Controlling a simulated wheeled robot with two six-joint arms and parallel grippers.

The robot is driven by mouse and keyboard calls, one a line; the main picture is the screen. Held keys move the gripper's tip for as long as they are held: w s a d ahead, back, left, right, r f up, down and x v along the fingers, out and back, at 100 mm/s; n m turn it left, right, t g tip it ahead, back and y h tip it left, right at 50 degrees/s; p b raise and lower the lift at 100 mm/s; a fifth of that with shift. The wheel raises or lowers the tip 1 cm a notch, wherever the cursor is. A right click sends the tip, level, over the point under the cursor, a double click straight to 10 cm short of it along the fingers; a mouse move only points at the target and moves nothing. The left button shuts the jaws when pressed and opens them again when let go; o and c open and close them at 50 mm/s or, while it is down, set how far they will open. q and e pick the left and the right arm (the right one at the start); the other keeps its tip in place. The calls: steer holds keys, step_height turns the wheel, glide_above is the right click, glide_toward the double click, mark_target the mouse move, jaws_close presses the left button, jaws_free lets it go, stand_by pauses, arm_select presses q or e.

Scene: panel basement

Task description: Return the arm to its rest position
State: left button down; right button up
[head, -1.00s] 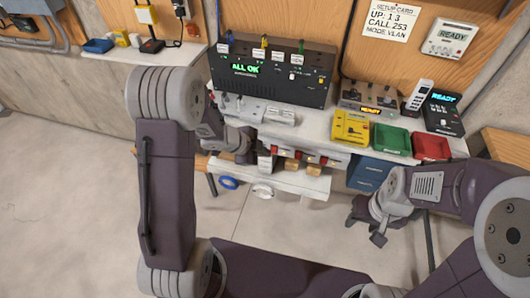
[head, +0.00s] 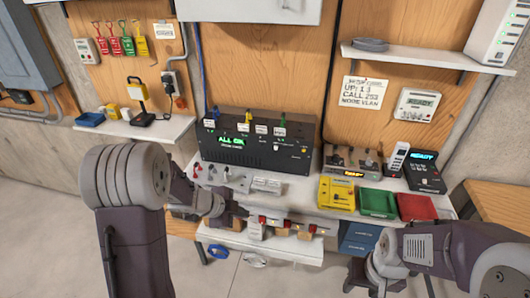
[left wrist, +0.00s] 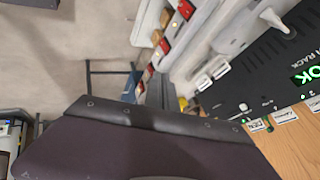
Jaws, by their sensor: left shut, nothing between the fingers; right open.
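My left arm (head: 130,215) stands up at the left of the head view and bends over toward the bench. My left gripper (head: 236,214) is shut and empty at the bench's front edge, left of the row of red switches (head: 285,225). In the left wrist view a purple link of my own fills the bottom, and I cannot make out the fingertips clearly.
The bench (head: 300,205) carries a black rack (head: 255,145) reading "ALL OK", a yellow box (head: 338,194), a green tray (head: 377,200), a red tray (head: 416,208) and a handset (head: 397,158). A lower shelf (head: 300,250) juts out below. Open floor (head: 40,230) lies left.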

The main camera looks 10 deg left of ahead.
arm_select(q)
step_height(320, 180, up, 6)
steer(key=d+n+t+y, duration=0.2)
steer(key=n+t+y, duration=0.1)
steer(key=n, duration=0.3)
steer(key=s+a+f+n+g+y, duration=0.1)
steer(key=s+f+n+g, duration=0.2)
steer(key=s+n, duration=0.2)
steer(key=s+a+f+n+g+y, duration=0.1)
steer(key=s+n, duration=0.5)
steer(key=s, duration=0.6)
step_height(320, 180, down, 2)
steer(key=a+g, duration=0.1)
steer(key=g, duration=0.2)
steer(key=shift+f+g, duration=0.15)
steer(key=shift+g, duration=0.15)
steer(key=shift+s+a, duration=0.1)
